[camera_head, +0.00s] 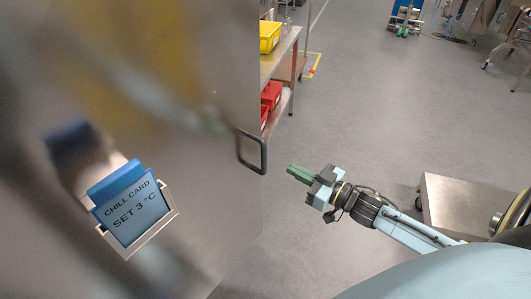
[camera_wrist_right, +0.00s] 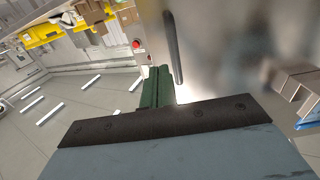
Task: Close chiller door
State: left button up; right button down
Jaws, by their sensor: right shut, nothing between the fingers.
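The chiller door (camera_head: 215,180) is a large shiny steel panel filling the left of the head view. Its dark bar handle (camera_head: 265,152) stands near the door's right edge. My right gripper (camera_head: 291,170) has green fingers, shut and empty, pointing left just right of the handle with a small gap in the picture. In the right wrist view the green fingers (camera_wrist_right: 157,86) are together, and the handle (camera_wrist_right: 173,46) is just right of them beside the door (camera_wrist_right: 225,50). Contact cannot be told. My left gripper is not in view.
A card holder on the door carries a blue "CHILL CARD SET 3 °C" card (camera_head: 130,212). Behind the door edge, a shelf rack (camera_head: 285,50) holds a yellow bin (camera_head: 269,36) and red bins (camera_head: 271,95). A low steel platform (camera_head: 460,205) stands at right. Grey floor between is clear.

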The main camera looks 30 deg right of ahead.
aim_at(256, 150)
jog(key=x, duration=1)
jog(key=shift+w+p, duration=0.2)
jog(key=shift+p, duration=0.1)
